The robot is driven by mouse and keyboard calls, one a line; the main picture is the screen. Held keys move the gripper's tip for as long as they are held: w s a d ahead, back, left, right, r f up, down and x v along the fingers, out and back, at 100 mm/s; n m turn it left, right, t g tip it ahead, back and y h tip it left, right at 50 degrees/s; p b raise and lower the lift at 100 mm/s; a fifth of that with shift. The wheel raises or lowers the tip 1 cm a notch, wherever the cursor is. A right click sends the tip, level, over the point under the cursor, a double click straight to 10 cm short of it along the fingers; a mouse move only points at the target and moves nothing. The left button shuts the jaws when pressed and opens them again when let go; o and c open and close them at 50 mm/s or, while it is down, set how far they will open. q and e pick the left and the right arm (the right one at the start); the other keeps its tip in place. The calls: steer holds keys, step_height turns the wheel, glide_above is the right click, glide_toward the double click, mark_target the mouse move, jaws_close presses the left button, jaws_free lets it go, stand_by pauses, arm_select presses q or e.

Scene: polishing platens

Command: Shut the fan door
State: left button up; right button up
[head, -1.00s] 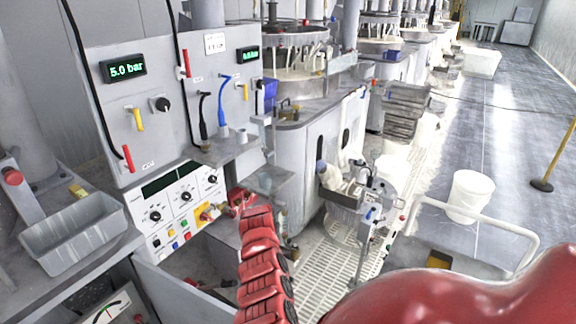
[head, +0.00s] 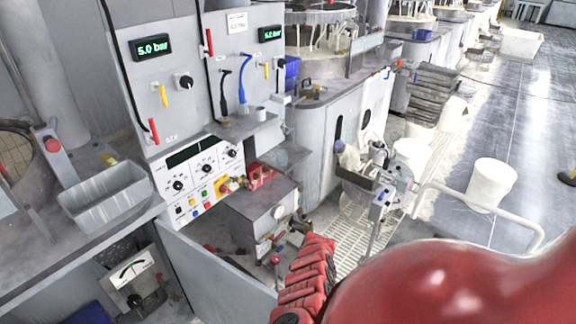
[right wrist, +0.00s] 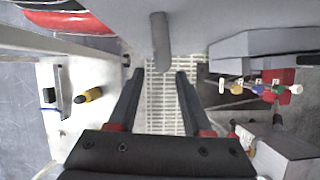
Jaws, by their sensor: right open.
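A flat grey door panel (head: 215,270), which I take to be the fan door, stands swung out from the cabinet under the control panel in the head view. Its opening shows dark inside. My right arm's red segments come up at its right, and I cannot make out the fingertips there. I cannot tell if that surface is the door. My left gripper is not in view.
A control panel (head: 200,168) with knobs is above the opening. A grey box (head: 265,198) stands right of it. A grey bin (head: 105,200) rests on the left bench. A white bucket (head: 492,184) stands on the right floor. White grating (right wrist: 165,115) lies below the fingers.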

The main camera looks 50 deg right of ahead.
steer(key=b+x, duration=0.1)
steer(key=x, duration=0.5)
jaws_close()
stand_by(1.3)
